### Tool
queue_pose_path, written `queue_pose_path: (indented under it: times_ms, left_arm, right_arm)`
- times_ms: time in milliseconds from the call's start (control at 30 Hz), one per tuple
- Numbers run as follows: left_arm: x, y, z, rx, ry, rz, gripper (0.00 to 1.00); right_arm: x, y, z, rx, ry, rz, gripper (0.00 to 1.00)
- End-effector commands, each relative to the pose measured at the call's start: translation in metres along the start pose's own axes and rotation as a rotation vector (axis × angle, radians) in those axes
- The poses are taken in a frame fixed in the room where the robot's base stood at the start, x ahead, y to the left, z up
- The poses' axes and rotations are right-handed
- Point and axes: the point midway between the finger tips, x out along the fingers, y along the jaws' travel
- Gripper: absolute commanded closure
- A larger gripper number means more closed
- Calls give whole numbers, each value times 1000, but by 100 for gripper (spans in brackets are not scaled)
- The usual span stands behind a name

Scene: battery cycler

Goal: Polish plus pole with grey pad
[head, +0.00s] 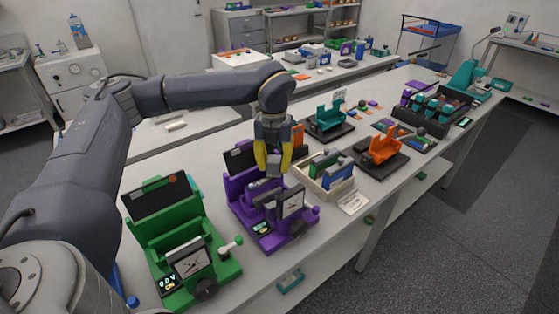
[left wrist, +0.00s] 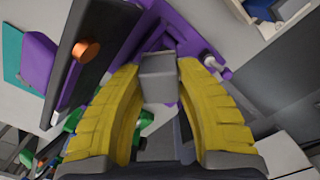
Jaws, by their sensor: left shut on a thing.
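My left gripper (head: 273,165) is shut on a small grey block, the grey pad (head: 274,163), above the purple cycler (head: 262,215). In the left wrist view the grey pad (left wrist: 157,77) sits between the tips of the yellow fingers (left wrist: 158,85), over purple parts of the cycler. A copper-coloured round knob (left wrist: 86,50) stands on a dark panel left of the pad, apart from it. I cannot tell for sure that this knob is the plus pole. The dark panel (head: 238,158) also shows in the head view, left of the gripper. My right gripper is out of view.
A green cycler (head: 185,240) stands at the left, close to the purple one. A wooden tray (head: 340,190) with upright green and blue pieces is to the right. Orange (head: 382,148) and teal (head: 327,122) devices stand farther back. The white bench's front edge is clear between devices.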

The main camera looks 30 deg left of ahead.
Motion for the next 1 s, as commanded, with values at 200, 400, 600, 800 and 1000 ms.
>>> queue_pose_path:
  times_ms: [200, 400, 600, 800, 1000]
  left_arm:
    - [0, 8, -8, 0, 0, 0, 97]
    - [2, 9, -9, 1, 0, 0, 97]
    - [3, 3, -4, 2, 0, 0, 97]
    - [5, -8, 7, 1, 1, 1, 96]
    - [7, -16, 16, 1, 2, 2, 96]
  right_arm:
    - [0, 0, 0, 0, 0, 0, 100]
    - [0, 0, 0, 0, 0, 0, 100]
    - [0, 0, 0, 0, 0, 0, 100]
    - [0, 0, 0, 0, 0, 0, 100]
    - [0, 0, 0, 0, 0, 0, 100]
